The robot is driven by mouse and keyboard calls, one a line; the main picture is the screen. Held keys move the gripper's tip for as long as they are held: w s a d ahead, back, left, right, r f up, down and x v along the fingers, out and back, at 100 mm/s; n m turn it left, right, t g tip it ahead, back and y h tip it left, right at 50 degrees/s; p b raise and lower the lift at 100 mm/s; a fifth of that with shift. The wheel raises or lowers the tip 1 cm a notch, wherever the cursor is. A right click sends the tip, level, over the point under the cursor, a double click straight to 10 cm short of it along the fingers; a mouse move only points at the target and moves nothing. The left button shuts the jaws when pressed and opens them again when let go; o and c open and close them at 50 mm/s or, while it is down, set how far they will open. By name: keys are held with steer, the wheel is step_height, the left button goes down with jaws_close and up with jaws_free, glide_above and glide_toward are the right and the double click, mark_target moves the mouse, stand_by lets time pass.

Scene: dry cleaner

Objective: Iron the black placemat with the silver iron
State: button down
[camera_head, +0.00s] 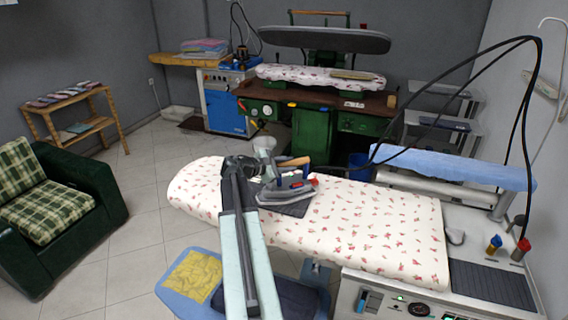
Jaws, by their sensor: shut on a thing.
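The silver iron (288,193) is on the floral ironing board (370,225), with a brown handle and a red part at its right. The black placemat (293,209) lies flat on the board under the iron; the iron and my arm hide much of it. The iron appears to rest on the placemat, though I cannot tell whether it touches. My arm reaches over the board from the near side. My gripper (272,172) is at the iron's left and shut on it; the fingertips are partly hidden.
A black hose arches from the iron to the right. A control panel (395,304) and a ribbed dark rest (490,284) are at the right. A blue lower shelf (185,305) holds a yellow cloth (193,276). A green armchair (60,215) stands left. The board's right half is mostly clear.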

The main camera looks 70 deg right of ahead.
steer(key=shift+s, duration=0.2)
steer(key=shift+s+d+r, duration=0.1)
steer(key=shift+s, duration=0.8)
steer(key=shift+s+d+r, duration=0.1)
steer(key=shift+s, duration=0.85)
steer(key=s, duration=0.3)
steer(key=shift+s+f, duration=0.15)
step_height(320, 180, up, 6)
steer(key=p, duration=0.6)
steer(key=shift+d, duration=0.1)
